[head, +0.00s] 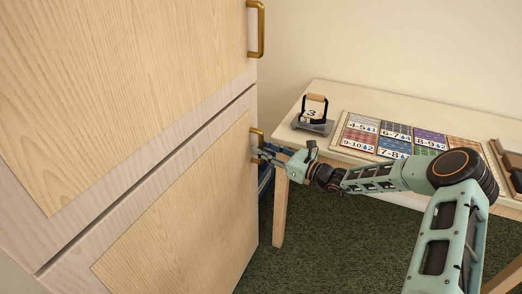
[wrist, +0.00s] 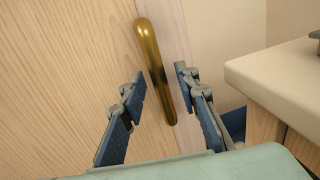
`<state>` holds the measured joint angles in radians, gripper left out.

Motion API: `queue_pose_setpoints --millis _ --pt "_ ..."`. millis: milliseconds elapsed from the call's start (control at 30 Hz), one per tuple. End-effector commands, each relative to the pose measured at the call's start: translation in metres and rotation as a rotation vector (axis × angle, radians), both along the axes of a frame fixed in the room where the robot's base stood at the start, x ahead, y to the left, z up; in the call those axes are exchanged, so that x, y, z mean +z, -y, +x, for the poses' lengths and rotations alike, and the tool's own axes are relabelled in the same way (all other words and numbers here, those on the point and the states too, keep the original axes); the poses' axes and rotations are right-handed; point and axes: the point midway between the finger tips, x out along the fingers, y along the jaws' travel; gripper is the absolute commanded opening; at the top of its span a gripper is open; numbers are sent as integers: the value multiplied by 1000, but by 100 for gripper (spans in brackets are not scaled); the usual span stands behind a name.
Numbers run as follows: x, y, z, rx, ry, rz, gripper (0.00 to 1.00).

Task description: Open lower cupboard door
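The cupboard has a pale wood lower door (head: 190,215) that looks shut, with a brass handle (head: 257,145) near its upper right edge. In the wrist view the brass handle (wrist: 156,70) runs between my two fingers, its lower end near the fingertips. My gripper (head: 264,155) is at the lower door's handle, and it also shows in the wrist view (wrist: 158,85). The fingers are open, one on each side of the handle, with gaps visible between them and it. The lower door (wrist: 70,80) fills the left of the wrist view.
The upper door (head: 130,80) has its own brass handle (head: 257,30) and looks shut. A pale table (head: 320,90) stands close to the right of the cupboard, holding a number-card stand (head: 314,115) and a patterned board (head: 400,138). Green carpet (head: 320,250) lies below.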

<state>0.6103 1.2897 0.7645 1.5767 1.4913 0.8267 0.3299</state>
Motion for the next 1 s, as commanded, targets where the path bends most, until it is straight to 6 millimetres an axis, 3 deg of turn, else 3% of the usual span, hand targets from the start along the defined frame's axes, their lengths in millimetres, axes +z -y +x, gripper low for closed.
queue_pose_setpoints --millis 167,433,700,1000 --pt "0 -10 6 0 -1 -1 29" --pt "0 -11 6 0 -1 -1 29" --pt "0 -11 6 0 -1 -1 0" --pt "0 -11 6 0 0 -1 0"
